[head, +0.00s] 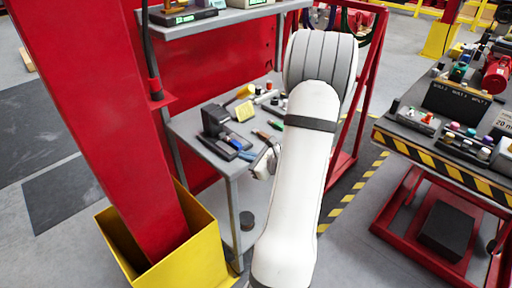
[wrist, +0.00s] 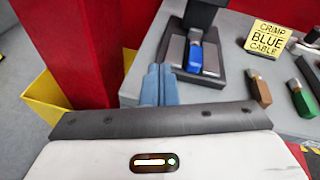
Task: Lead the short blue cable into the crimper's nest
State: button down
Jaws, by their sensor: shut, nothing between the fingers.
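The short blue cable (wrist: 195,60) lies on the dark base of the crimper (wrist: 224,78), in a light grey channel, its metal end pointing toward the crimper's upright. In the head view the blue cable (head: 233,143) shows small on the base of the black crimper (head: 214,120). My gripper (wrist: 160,70) has its blue-grey fingers shut and empty, just left of the base in the wrist view. In the head view my gripper (head: 266,160) is at the bench's near right edge, partly hidden by my arm. Whether the cable is fully seated in the nest is unclear.
A yellow "CRIMP BLUE CABLE" sign (wrist: 268,38) stands right of the crimper. A brown cable (wrist: 258,88) and a green cable (wrist: 304,100) lie on the grey bench (head: 182,124). A red post (head: 105,110) in a yellow guard (head: 205,262) stands at left.

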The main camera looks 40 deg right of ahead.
aim_at(241, 147)
jog(key=shift+w+d+f+m+t+h, duration=0.15)
jog(key=shift+w+d+f+m+h, duration=0.25)
jog(key=shift+w+d, duration=0.3)
jog(key=shift+w+d+f+m+t+h, duration=0.1)
jog(key=shift+w+d+f+m+h, duration=0.15)
jog(key=shift+w+d+f+m, duration=0.45)
jog(key=shift+w+d+f+m+t+h, duration=0.2)
jog(key=shift+w+d+h, duration=0.25)
jog(key=shift+w, duration=0.45)
jog(key=shift+w+f+b, duration=0.1)
jog(key=shift+w+b, duration=0.3)
jog(key=shift+s, duration=0.1)
jog(key=v, duration=1)
jog(key=shift+s+r+b, duration=0.2)
jog(key=shift+b, duration=0.15)
